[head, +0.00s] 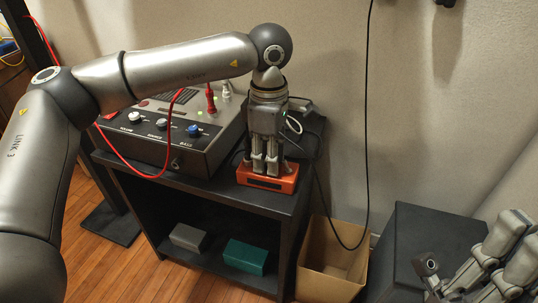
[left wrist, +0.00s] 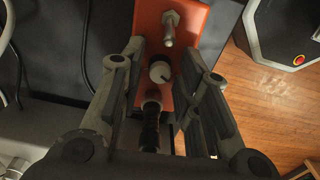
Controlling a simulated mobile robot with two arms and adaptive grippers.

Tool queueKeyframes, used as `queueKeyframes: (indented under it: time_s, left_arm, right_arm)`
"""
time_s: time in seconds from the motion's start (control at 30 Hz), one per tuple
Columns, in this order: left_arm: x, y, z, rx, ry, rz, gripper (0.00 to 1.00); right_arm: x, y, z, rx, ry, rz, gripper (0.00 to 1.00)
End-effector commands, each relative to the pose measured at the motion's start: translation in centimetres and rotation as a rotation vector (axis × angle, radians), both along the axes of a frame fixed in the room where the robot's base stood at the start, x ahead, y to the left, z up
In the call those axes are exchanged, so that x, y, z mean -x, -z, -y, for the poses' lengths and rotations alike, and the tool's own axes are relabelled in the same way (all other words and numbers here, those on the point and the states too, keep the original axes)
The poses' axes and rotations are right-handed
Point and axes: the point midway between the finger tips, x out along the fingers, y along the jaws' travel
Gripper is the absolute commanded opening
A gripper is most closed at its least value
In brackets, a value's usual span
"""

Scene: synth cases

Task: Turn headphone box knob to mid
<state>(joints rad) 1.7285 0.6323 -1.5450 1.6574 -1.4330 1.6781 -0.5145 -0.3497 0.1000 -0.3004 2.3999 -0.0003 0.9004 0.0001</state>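The headphone box is a small orange box (head: 268,178) on the top of the dark stand; it also shows in the left wrist view (left wrist: 182,75). In that view its face carries a white knob (left wrist: 159,71), a metal jack (left wrist: 169,28) beyond it and a black plug (left wrist: 151,112) on the near side. A dark mark on the knob seems to point to the lower right. My left gripper (head: 266,168) is over the box, pointing down. Its fingers (left wrist: 164,62) are apart on either side of the knob, with gaps visible. The knob is hidden in the head view.
A mixer (head: 180,125) with knobs and a red cable stands left of the box. A black cable hangs at its right. Grey (head: 188,237) and green (head: 245,257) boxes lie on the lower shelf. A cardboard box (head: 328,270) stands right. My right gripper (head: 455,280) is at lower right.

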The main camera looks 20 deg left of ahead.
Motion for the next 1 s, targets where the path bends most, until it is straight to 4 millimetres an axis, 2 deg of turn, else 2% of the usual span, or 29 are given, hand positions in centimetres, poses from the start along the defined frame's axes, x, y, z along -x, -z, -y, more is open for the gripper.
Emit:
queueKeyframes:
  time_s: [0.03, 0.2, 0.37, 0.6, 0.87, 0.9, 1.0]
  left_arm:
    - [0.00, -0.01, 0.00, 0.000, 0.000, 0.000, 0.19]
    - [0.00, -0.01, 0.00, 0.000, 0.000, 0.000, 0.00]
    - [0.01, -0.10, 0.02, 0.000, 0.016, -0.001, 0.00]
    - [0.00, -0.09, 0.03, 0.001, 0.128, 0.000, 0.00]
    - [-0.02, -0.04, 0.01, 0.000, 0.131, 0.001, 0.00]
    - [-0.02, -0.04, 0.01, 0.000, 0.131, 0.001, 0.19]
    - [-0.02, -0.04, 0.01, 0.000, 0.130, 0.001, 0.32]
  right_arm:
    - [0.00, 0.00, 0.00, 0.000, 0.000, 0.000, 0.00]
    - [0.00, 0.01, -0.01, 0.000, 0.000, -0.001, 0.00]
    - [-0.01, -0.23, -0.01, 0.000, 0.000, -0.001, 0.00]
    - [-0.01, -0.98, 0.00, 0.000, 0.000, -0.001, 0.00]
    - [-0.01, -0.90, 0.01, 0.000, 0.000, -0.001, 0.00]
    - [-0.01, -0.89, 0.01, 0.000, 0.000, -0.001, 0.00]
    - [-0.01, -0.89, 0.01, 0.000, 0.000, -0.001, 0.00]
